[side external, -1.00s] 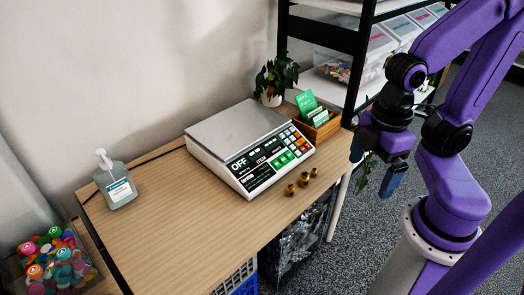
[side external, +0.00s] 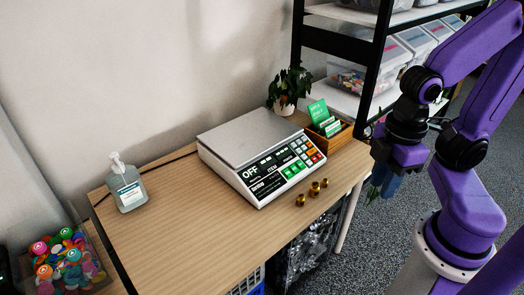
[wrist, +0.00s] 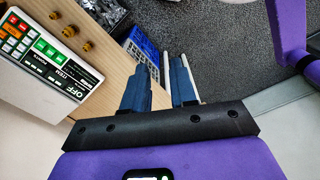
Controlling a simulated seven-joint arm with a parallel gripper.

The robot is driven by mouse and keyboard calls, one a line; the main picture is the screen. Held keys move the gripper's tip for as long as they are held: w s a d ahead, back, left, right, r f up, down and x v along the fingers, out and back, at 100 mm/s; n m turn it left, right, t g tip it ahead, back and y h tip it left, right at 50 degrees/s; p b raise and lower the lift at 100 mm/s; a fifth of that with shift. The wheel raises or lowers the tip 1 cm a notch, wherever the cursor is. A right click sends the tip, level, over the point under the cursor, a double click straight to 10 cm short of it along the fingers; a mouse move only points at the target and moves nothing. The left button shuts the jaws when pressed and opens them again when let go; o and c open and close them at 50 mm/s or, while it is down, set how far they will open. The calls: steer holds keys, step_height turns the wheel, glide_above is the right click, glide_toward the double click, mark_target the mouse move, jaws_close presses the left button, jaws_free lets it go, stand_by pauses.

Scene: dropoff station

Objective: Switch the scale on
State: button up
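The scale (side external: 262,160) is a white unit with a flat grey plate. It sits on the wooden table, and its front panel display (side external: 250,172) reads OFF. Its keypad has white, orange, red and green keys (side external: 294,170) on the panel's right half. The scale also shows, cut off, at the left edge of the wrist view (wrist: 40,60). My gripper (side external: 384,180) is beyond the table's right edge, apart from the scale. In the wrist view its two blue fingers (wrist: 160,75) stand apart with nothing between them.
Several small brass weights (side external: 314,191) stand in front of the scale. A wooden card box (side external: 335,137) and a potted plant (side external: 288,88) are behind its right side. A sanitizer bottle (side external: 128,187) stands at the left. The black shelf post is near my arm. The table's front left is clear.

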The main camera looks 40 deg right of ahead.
jaws_close()
stand_by(1.3)
